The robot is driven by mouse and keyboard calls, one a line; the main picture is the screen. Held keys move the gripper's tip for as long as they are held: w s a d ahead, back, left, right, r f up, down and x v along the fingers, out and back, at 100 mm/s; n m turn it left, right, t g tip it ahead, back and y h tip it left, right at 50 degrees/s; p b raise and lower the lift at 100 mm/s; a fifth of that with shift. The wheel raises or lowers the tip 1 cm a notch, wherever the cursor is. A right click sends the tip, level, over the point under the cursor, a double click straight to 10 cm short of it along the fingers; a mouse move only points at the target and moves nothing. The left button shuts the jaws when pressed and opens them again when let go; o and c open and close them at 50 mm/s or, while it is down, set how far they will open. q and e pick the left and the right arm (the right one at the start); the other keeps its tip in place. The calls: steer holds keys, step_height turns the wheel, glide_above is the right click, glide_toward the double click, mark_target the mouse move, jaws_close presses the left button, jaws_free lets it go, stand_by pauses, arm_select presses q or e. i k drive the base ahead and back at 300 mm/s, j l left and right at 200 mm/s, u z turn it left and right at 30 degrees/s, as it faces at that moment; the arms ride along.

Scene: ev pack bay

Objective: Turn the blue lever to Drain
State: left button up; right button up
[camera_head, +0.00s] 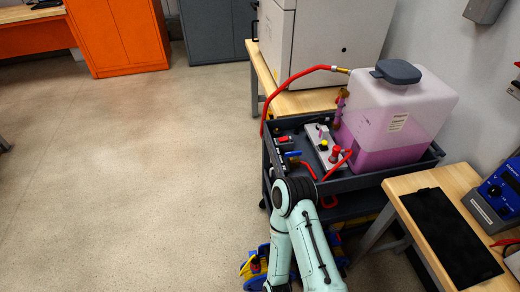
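The blue lever (292,154) is small and sits at the left end of the dark cart, beside a red part. Its exact angle and any Drain marking are too small to read. One mint-green arm of mine, which looks like the right, reaches up from the bottom centre to a dark joint just below the lever. A slim dark shape beyond that joint, left of the lever, may be its gripper, seen edge-on. I cannot tell whether it touches the lever or whether it is open. My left gripper is not in view.
The cart (370,181) holds a translucent tank (405,110) with pink liquid, a grey panel with red and yellow knobs, and red hoses. A wooden bench (440,178) with a black mat (452,238) stands at the right. The floor to the left is clear.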

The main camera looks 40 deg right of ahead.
mark_target(294, 154)
steer(key=i+j+u, duration=0.6)
steer(key=i, duration=0.45)
steer(key=i+z, duration=0.3)
steer(key=z, duration=0.15)
steer(key=i+z, duration=0.3)
steer(key=z, duration=0.2)
steer(key=i+j+z, duration=0.2)
steer(key=z, duration=0.25)
steer(key=i+z, duration=0.15)
steer(key=z, duration=0.25)
steer(key=i+z, duration=0.15)
steer(key=z, duration=0.3)
steer(key=i+z, duration=0.15)
steer(key=z, duration=0.25)
steer(key=i+j+z, duration=0.1)
steer(key=z, duration=0.3)
